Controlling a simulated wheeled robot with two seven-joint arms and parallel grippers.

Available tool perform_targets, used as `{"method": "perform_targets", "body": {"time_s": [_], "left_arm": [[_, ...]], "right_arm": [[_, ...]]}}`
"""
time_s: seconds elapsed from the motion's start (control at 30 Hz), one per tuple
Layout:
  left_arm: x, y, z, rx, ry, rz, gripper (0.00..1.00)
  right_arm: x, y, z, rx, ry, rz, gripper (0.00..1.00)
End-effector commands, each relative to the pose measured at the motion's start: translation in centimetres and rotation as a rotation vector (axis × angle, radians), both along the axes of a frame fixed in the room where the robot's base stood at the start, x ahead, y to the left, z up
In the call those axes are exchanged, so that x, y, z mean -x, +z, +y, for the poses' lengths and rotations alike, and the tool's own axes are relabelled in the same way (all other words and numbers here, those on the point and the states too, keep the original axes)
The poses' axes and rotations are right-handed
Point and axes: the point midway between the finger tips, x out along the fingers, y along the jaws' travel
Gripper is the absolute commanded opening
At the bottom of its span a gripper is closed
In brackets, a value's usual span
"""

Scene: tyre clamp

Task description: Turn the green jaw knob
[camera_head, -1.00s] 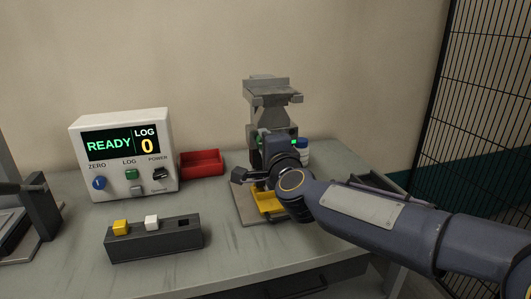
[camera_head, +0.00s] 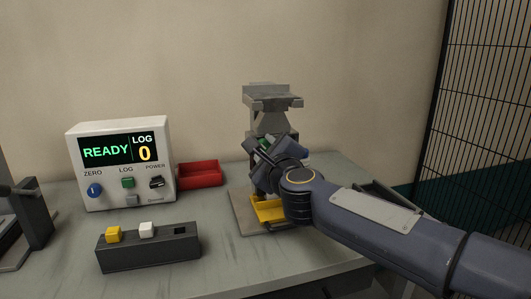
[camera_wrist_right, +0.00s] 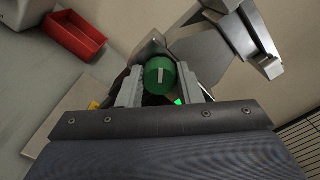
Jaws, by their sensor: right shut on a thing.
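The green jaw knob (camera_wrist_right: 160,76) is round with a white line on its face. In the right wrist view it sits between the two fingers of my right gripper (camera_wrist_right: 160,88), which is shut on it. The line stands nearly upright in that view. In the head view my right gripper (camera_head: 264,152) is tilted at the front of the grey metal clamp (camera_head: 270,121) and hides most of the knob. The clamp also shows in the wrist view (camera_wrist_right: 204,54). My left gripper is not in view.
A yellow part (camera_head: 265,212) lies low on the clamp's base plate (camera_head: 245,222). A white READY box (camera_head: 122,195), a red bin (camera_head: 199,175) and a dark block with yellow and white cubes (camera_head: 150,255) stand to the left. A wire fence (camera_head: 490,110) is at right.

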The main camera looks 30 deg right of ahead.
Motion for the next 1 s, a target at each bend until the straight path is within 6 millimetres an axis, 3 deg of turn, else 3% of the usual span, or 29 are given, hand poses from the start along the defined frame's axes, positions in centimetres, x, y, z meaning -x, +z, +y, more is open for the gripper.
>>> {"method": "perform_targets", "body": {"time_s": [0.57,0.6,0.7,0.73,1.0], "left_arm": [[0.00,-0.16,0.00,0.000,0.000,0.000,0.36],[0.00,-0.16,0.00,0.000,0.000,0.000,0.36],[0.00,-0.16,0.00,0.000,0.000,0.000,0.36],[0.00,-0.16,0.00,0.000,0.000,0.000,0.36],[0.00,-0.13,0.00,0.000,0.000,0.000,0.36]], "right_arm": [[-0.02,-0.09,-0.06,-0.030,-0.002,-0.004,0.09],[-0.02,-0.10,-0.06,-0.030,-0.002,-0.004,0.37],[-0.01,-0.09,-0.05,-0.030,-0.001,-0.005,0.50],[-0.01,-0.08,-0.04,-0.030,-0.001,-0.005,0.54],[0.06,-0.02,-0.01,-0.028,-0.001,-0.006,0.54]]}}
